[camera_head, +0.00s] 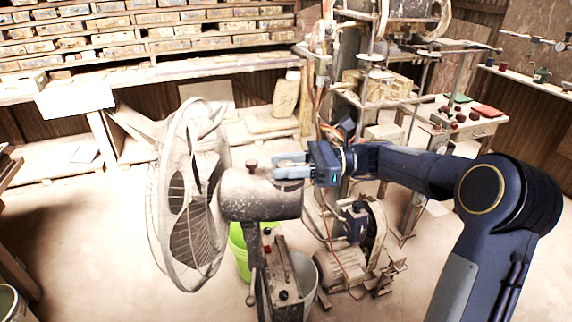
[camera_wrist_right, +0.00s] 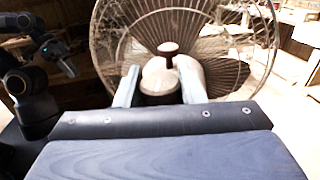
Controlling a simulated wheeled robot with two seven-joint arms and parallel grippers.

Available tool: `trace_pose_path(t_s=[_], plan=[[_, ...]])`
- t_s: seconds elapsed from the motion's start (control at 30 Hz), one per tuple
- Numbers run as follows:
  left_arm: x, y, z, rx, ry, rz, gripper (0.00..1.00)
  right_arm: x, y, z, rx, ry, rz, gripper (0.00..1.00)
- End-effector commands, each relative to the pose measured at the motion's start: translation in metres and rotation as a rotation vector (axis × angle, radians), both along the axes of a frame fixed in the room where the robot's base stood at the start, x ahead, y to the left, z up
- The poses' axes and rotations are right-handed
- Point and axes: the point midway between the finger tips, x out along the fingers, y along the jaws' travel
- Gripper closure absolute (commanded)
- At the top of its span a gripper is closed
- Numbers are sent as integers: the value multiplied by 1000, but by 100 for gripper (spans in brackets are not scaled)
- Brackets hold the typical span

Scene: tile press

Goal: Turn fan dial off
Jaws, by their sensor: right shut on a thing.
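The fan is a dusty standing fan with a round wire cage (camera_head: 190,195), which also fills the upper wrist view (camera_wrist_right: 225,40). Its motor housing (camera_head: 262,196) is dark grey, with a small brown knob (camera_head: 251,164) on top; this knob also shows in the wrist view (camera_wrist_right: 168,48). My right gripper (camera_head: 280,166) is at the rear of the housing. In the wrist view its two pale fingers (camera_wrist_right: 160,88) stand on either side of a dark rounded part (camera_wrist_right: 160,85) and are shut on it. My left gripper (camera_wrist_right: 60,58) shows small at the wrist view's left edge; its jaws are unclear.
A green bucket (camera_head: 239,248) and a grey control box (camera_head: 282,262) with small knobs stand below the fan head. A motor (camera_head: 340,268) sits on the floor to the right. Open floor lies left of the fan.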

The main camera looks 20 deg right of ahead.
Motion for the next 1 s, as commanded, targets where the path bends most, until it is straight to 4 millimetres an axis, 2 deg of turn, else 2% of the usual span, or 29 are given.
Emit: trace_pose_path(t_s=[0.03,0.17,0.5,0.57,0.83,1.0], plan=[[0,0,0,0,0,0,64,-1,0,0,-1,-1,2,62],[0,0,0,0,0,0,64,0,0,0,0,0,2,45],[0,0,-1,0,0,0,64,-1,-3,-1,0,0,-1,43],[0,0,-3,0,0,0,64,-1,-9,-1,-1,0,-2,43],[0,0,-13,0,0,0,64,-8,-54,-2,-2,0,-2,43],[0,0,-15,0,0,0,64,-11,-73,-1,-1,-1,-1,43]])
